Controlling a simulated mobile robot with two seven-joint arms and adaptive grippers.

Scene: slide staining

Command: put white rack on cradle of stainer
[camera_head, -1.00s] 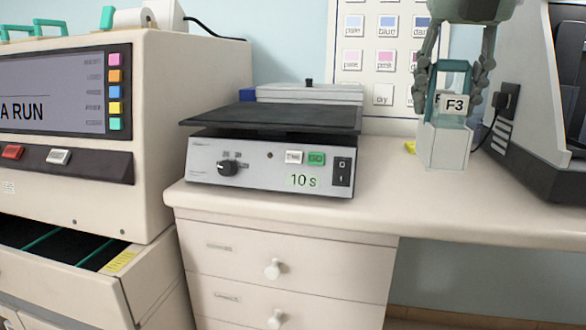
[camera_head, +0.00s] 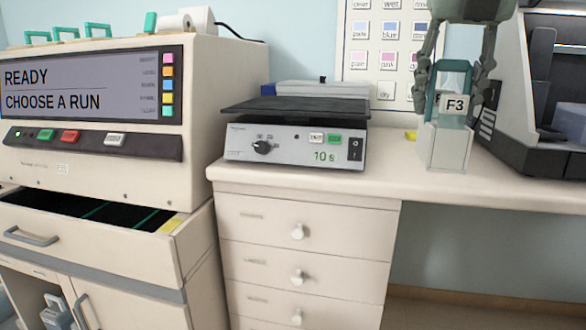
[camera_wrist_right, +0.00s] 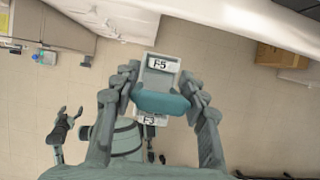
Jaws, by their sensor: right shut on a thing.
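The white rack (camera_head: 445,150) has a teal handle and an F3 label in the head view. My right gripper (camera_head: 453,98) is shut on its handle from above and holds it upright near the right end of the counter. In the right wrist view the rack (camera_wrist_right: 160,65) shows F-5 and F3 labels between my right gripper's fingers (camera_wrist_right: 160,88). The stainer is probably the big beige machine (camera_head: 195,140) at the left, its screen (camera_head: 90,88) reading READY, CHOOSE A RUN. I cannot make out a cradle on it.
A grey device (camera_head: 295,145) with a black flat top and 10 s display stands on the counter (camera_head: 395,185). A dark machine (camera_head: 545,130) stands at the right. A drawer (camera_head: 85,235) with dark compartments is open below the beige machine. Counter between device and rack is mostly free.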

